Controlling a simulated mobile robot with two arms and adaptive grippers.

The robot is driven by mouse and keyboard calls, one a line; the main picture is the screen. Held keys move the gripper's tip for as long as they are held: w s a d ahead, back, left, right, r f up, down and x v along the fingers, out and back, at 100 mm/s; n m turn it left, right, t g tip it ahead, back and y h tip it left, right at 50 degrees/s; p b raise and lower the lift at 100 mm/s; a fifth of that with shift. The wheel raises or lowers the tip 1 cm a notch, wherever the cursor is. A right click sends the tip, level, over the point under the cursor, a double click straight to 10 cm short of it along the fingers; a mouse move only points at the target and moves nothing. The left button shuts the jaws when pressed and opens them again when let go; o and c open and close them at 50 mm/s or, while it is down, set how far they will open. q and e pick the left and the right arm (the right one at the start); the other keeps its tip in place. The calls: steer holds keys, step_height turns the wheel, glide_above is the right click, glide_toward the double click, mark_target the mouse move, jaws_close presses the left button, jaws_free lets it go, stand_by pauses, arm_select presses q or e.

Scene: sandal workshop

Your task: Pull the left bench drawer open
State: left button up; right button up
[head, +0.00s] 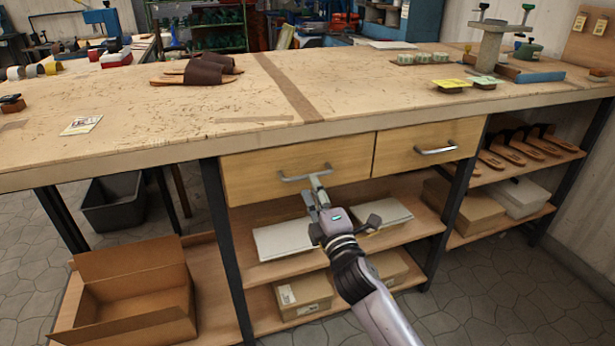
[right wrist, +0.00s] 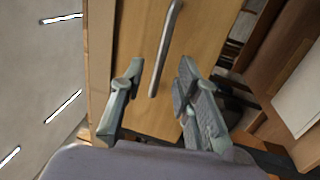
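The left bench drawer (head: 250,175) is a light wooden front under the bench top, and it looks closed. Its grey bar handle (head: 292,179) runs across the middle of the front. My right gripper (head: 316,186) is at this handle, coming from below and in front. In the right wrist view my right gripper (right wrist: 162,80) is open, with one finger on each side of the handle (right wrist: 165,50). The fingers are apart from the bar, and the drawer front (right wrist: 205,35) lies beyond. My left gripper is not in view.
The right drawer (head: 400,152) is beside it, closed. Shelves below hold boxes (head: 303,294) and pale stacks (head: 285,238). A dark bench leg (head: 228,250) stands left of the drawer. Sandals (head: 200,70) lie on the bench top (head: 350,90). An open cardboard box (head: 140,325) sits lower left.

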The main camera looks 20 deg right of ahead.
steer(key=w, duration=0.5)
steer(key=shift+a+r, duration=0.1)
steer(key=shift+r, duration=0.3)
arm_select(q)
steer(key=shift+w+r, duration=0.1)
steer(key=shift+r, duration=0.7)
arm_select(e)
steer(key=shift+c, duration=0.6)
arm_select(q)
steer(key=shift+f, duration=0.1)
arm_select(e)
jaws_close()
